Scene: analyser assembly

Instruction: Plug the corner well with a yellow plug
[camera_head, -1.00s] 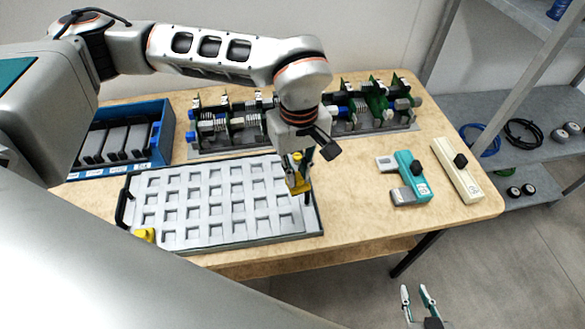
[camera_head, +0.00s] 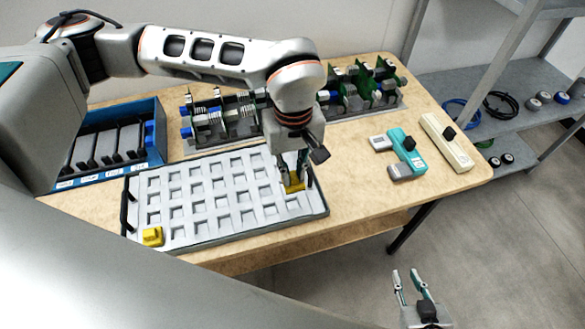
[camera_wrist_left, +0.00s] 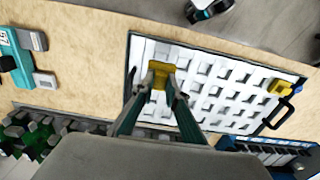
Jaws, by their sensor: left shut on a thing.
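My left gripper (camera_head: 291,180) is shut on a yellow plug (camera_head: 294,188) at the right side of the grey well tray (camera_head: 190,241). The held plug also shows in the left wrist view (camera_wrist_left: 161,75), between the fingertips and over the tray's edge column of wells. It is low at the tray surface; whether it is seated in a well I cannot tell. Another yellow plug (camera_head: 152,236) sits at the tray's near left corner, also visible in the left wrist view (camera_wrist_left: 279,86). My right gripper (camera_head: 405,276) is open and empty, beyond the table's front edge.
A blue bin (camera_head: 160,112) with dark slabs stands left. Racks of green boards and cylinders (camera_head: 360,90) stand behind the tray. A teal device (camera_head: 407,150) and a cream device (camera_head: 447,142) lie at right. Bare tabletop lies between the tray and these devices.

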